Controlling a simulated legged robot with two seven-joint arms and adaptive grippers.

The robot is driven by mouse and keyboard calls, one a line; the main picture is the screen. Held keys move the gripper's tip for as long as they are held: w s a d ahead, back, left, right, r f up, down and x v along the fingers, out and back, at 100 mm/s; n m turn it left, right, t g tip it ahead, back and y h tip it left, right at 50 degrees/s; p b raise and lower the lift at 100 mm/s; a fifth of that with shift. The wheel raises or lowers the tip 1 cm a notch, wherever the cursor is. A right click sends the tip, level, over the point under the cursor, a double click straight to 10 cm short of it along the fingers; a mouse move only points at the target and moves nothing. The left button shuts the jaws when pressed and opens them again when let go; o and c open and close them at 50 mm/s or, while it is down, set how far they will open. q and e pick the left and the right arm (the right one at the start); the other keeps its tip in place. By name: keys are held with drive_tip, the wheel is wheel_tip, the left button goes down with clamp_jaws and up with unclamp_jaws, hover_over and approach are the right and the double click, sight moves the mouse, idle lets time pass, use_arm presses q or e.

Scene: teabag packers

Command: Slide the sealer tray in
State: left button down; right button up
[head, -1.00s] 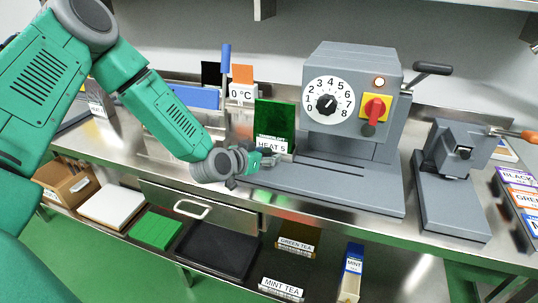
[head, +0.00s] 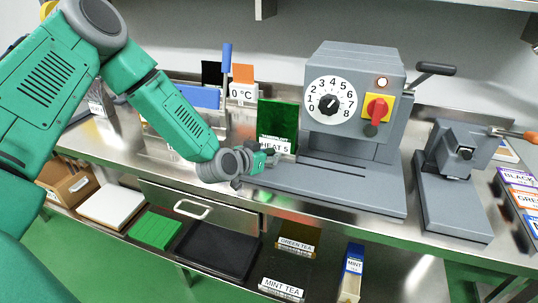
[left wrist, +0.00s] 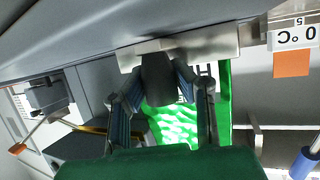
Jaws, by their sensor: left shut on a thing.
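The grey sealer (head: 352,95) stands on the bench with a numbered dial, a red knob on a yellow plate and a slotted base. My left gripper (head: 266,158) is at the left end of this base, low over it. In the left wrist view its fingers (left wrist: 160,100) are shut around a dark grey handle (left wrist: 158,78). The handle is joined to a bright metal strip (left wrist: 215,42), apparently the sealer tray's front edge, beside the sealer's grey body. The rest of the tray is hidden, so I cannot tell how far in it sits. My right gripper is not in view.
A green packet (head: 277,122) with a "HEAT 5" card stands behind my left gripper. A second grey press (head: 455,180) is at the right. A side lever (head: 433,69) sticks out from the sealer. Tea boxes and trays lie on the lower shelf.

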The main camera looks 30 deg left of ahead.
use_arm(q)
drive_tip(key=w+d, duration=0.1)
drive_tip(key=d, duration=0.3)
drive_tip(key=w+d, duration=0.1)
drive_tip(key=d, duration=0.4)
drive_tip(key=w+d, duration=0.1)
drive_tip(key=d, duration=0.4)
drive_tip(key=shift+w+d+r+b, duration=0.2)
drive_tip(key=shift+w+d+b, duration=0.1)
drive_tip(key=shift+b, duration=0.1)
drive_tip(key=shift+w+d, duration=0.2)
drive_tip(key=shift+d, duration=0.6)
drive_tip(key=c, duration=1.3)
unclamp_jaws()
drive_tip(key=shift+d, duration=0.2)
drive_tip(key=shift+s, duration=0.15)
drive_tip(key=v, duration=1.1)
drive_tip(key=shift+s+r, duration=0.1)
drive_tip(key=shift+s, duration=0.25)
